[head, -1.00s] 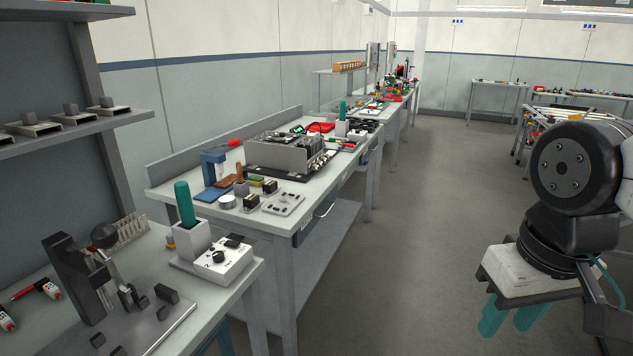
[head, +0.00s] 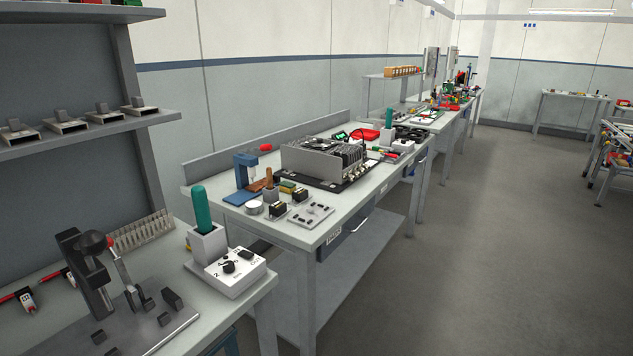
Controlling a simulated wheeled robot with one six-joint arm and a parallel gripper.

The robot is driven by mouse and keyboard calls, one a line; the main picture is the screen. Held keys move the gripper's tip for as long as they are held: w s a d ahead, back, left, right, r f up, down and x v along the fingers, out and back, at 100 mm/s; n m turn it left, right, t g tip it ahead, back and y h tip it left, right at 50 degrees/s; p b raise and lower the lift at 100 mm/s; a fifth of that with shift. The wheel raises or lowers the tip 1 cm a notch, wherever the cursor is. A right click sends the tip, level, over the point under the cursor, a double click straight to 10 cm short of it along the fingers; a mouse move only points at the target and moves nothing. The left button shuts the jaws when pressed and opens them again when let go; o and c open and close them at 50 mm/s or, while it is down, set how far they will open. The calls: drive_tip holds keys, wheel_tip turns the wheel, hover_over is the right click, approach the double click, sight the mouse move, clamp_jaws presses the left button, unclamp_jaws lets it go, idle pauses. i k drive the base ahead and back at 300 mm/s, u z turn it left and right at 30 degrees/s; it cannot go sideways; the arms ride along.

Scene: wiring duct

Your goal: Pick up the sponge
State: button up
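A small yellow-green block (head: 288,187) lies on the middle workbench, among small parts in front of the open metal-cased device. It may be the sponge, but it is too small in the head view to be sure. My gripper and arm are not in view.
The middle workbench (head: 349,225) also holds the open metal-cased device (head: 325,160), a blue clamp-like tool (head: 246,170) and a round white tin (head: 253,208). The near bench carries a white control box (head: 229,272) and a lever press (head: 84,268). The floor (head: 480,250) at right is clear.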

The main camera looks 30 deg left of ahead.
sight(287, 187)
drive_tip(key=z, duration=0.1)
drive_tip(key=i, duration=1.7)
drive_tip(key=u, duration=0.65)
drive_tip(key=i, duration=0.95)
drive_tip(key=u, duration=1.4)
drive_tip(key=i, duration=0.65)
drive_tip(key=u, duration=0.45)
